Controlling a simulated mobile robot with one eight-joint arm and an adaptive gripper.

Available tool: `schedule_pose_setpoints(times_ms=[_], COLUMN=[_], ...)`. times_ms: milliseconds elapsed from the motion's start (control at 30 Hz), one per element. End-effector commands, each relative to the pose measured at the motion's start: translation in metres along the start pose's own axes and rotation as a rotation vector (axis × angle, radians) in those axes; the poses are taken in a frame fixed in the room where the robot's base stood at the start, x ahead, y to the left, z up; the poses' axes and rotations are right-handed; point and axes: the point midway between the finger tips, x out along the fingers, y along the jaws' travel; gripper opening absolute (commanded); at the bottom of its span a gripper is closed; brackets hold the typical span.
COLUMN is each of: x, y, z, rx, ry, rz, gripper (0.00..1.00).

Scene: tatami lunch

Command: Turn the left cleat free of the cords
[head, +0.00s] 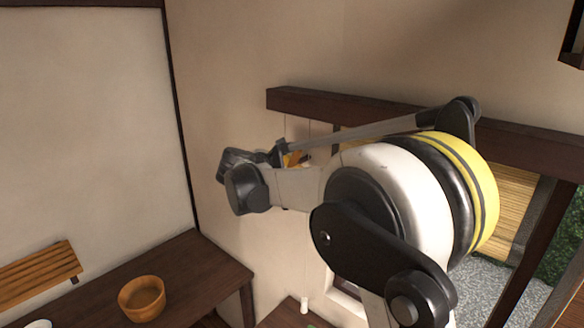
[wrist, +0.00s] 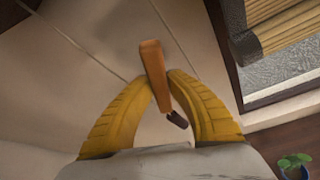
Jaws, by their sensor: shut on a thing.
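My gripper (wrist: 161,84) has yellow fingers and is shut on an orange-brown wooden cleat (wrist: 152,58) in the wrist view. The cleat stands out above the fingertips, slightly tilted. A small dark piece (wrist: 178,120) shows between the fingers; I cannot tell what it is. One thin pale cord (wrist: 172,27) runs down toward the cleat's top, and another cord (wrist: 85,52) crosses at the left. Whether either cord touches the cleat is unclear. In the head view my gripper (head: 292,160) is by the wall below the dark beam, largely hidden by my arm.
A dark beam (head: 290,101) runs along the wall above my gripper. A bamboo blind (head: 516,205) and window opening are at right. A dark table (head: 200,268) with a wooden bowl (head: 142,297) stands lower left. A potted plant (wrist: 294,164) is at lower right in the wrist view.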

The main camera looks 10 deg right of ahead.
Motion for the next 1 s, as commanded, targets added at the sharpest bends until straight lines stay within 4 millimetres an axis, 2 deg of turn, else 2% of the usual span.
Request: schedule_pose_setpoints(times_ms=[200,500,1000], x=[0.0008,0.0005,0.0004], y=[0.0006,0.0002,-0.0001], z=[0.0,0.0001,0.0007], rx=[-0.169,-0.33,-0.4], ry=[-0.001,-0.001,-0.002], rz=[-0.07,-0.136,-0.166], gripper=[0.0,0.0,0.0])
